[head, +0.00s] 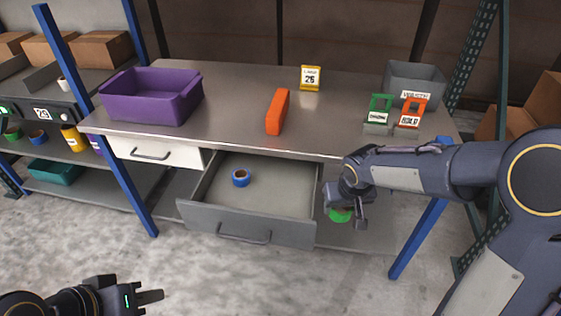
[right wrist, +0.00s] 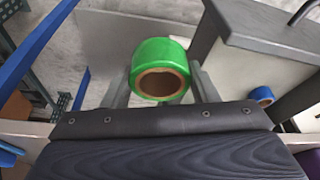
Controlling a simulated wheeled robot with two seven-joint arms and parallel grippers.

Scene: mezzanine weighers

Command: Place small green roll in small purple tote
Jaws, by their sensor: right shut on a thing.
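The small green roll (head: 340,215) is in my right gripper (head: 347,208), to the right of the open drawer and below the bench top. In the right wrist view the roll (right wrist: 152,52) sits between the two fingers, its brown core facing the camera. My right gripper is shut on it. The small purple tote (head: 150,112) stands on the bench top at the left, well apart from the roll; its inside floor is mostly hidden. My left gripper (head: 148,298) is low at the bottom left, away from the bench; its finger gap is unclear.
The open grey drawer (head: 248,233) holds a blue roll (head: 241,177). An orange block (head: 277,112), a yellow sign (head: 310,78), green and orange stands and a grey bin (head: 415,85) are on the bench. A blue post (head: 90,120) rises in front of the bench's left end.

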